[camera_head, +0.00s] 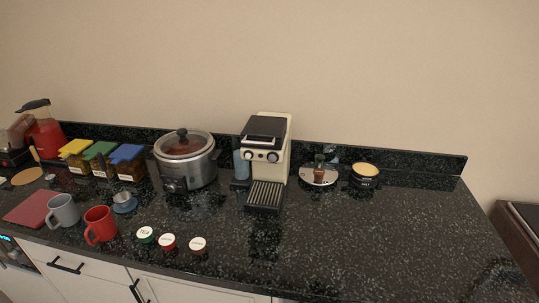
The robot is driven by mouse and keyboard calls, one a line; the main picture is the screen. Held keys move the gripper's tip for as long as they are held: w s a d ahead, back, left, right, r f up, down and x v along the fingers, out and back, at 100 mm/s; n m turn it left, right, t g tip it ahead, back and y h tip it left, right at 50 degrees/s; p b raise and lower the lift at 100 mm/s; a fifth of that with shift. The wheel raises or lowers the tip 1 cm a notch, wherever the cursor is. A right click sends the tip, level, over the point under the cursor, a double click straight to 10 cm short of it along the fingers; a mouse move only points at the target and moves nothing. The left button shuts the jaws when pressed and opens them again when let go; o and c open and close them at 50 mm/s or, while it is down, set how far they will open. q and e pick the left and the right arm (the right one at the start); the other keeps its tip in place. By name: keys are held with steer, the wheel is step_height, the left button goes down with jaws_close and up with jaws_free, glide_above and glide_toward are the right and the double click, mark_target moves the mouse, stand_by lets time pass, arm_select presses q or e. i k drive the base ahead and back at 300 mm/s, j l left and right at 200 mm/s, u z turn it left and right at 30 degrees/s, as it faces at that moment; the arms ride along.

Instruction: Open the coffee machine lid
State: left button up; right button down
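The cream and black coffee machine (265,158) stands upright on the dark counter, near the middle of the head view. Its black top lid (265,127) appears shut. Neither of my grippers is in the head view.
A slow cooker (185,160) stands left of the machine, with several coloured-lid jars (101,153) beyond it. A red mug (99,225), a grey mug (63,210) and small round lids (168,241) are in front. The right front counter (380,240) is clear.

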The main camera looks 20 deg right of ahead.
mark_target(262, 133)
steer(key=k+j, duration=0.1)
steer(key=j, duration=0.35)
steer(key=k+j, duration=0.1)
steer(key=j, duration=0.35)
steer(key=k+j+z, duration=0.1)
steer(key=j, duration=0.4)
